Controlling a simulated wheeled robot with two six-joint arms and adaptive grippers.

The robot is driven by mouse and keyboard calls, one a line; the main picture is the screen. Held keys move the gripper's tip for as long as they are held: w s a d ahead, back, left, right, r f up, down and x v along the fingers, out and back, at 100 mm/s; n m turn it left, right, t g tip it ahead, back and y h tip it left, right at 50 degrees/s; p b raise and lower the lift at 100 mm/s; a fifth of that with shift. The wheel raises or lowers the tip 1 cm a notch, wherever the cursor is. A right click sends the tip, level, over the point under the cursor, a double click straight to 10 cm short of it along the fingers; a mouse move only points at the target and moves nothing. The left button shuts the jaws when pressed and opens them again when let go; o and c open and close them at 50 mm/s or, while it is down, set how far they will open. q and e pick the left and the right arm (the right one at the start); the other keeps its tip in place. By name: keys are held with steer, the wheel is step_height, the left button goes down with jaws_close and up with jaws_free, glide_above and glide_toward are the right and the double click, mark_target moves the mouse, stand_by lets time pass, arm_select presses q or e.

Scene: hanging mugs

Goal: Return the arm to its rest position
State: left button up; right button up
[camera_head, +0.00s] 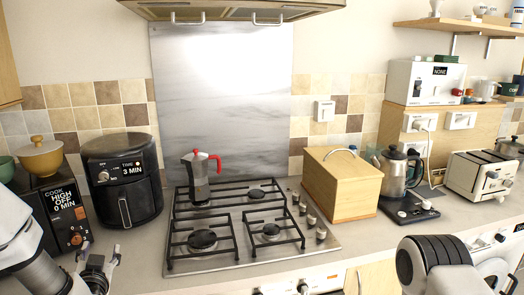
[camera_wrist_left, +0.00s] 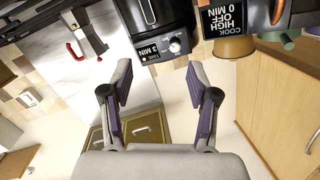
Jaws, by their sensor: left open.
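My left gripper (camera_head: 97,272) is at the lower left in the head view, in front of the cooker box and the counter edge. In the left wrist view my left gripper (camera_wrist_left: 158,85) has its two fingers spread wide, with nothing between them. That view is turned upside down, and the black air fryer (camera_wrist_left: 160,22) shows beyond the fingertips. My right arm (camera_head: 440,265) shows as a white and black link at the lower right of the head view; its gripper is not in view.
The black air fryer (camera_head: 122,180) and dark cooker box (camera_head: 62,215) with a yellow pot (camera_head: 41,158) stand near my left arm. A moka pot (camera_head: 199,177) stands on the hob (camera_head: 300,262). A wooden bread box (camera_head: 340,185), kettle (camera_head: 397,172) and toaster (camera_head: 478,176) stand to the right.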

arm_select(q)
steer(key=s+d+f+m+g+h, duration=0.1)
steer(key=s+d+f+g, duration=0.2)
steer(key=f, duration=0.5)
steer(key=s+d+f+m+g+h, duration=0.1)
steer(key=s+d+f+h, duration=0.1)
steer(key=s+f, duration=0.45)
steer(key=s+d+f+m+g+h, duration=0.1)
steer(key=s+d+f+g, duration=0.15)
steer(key=f, duration=0.65)
steer(key=s+d+f+n+g+h, duration=0.1)
steer(key=s+d+f+g, duration=0.1)
steer(key=s, duration=0.5)
steer(key=s+d+f+n+g+h, duration=0.1)
steer(key=s+f+g, duration=0.3)
steer(key=s, duration=0.4)
steer(key=s+d+f+n+g, duration=0.1)
steer(key=s+d+f+g, duration=0.2)
steer(key=s, duration=0.5)
steer(key=shift+d+f+h, duration=0.15)
steer(key=shift+f+h, duration=0.15)
steer(key=shift+h, duration=0.1)
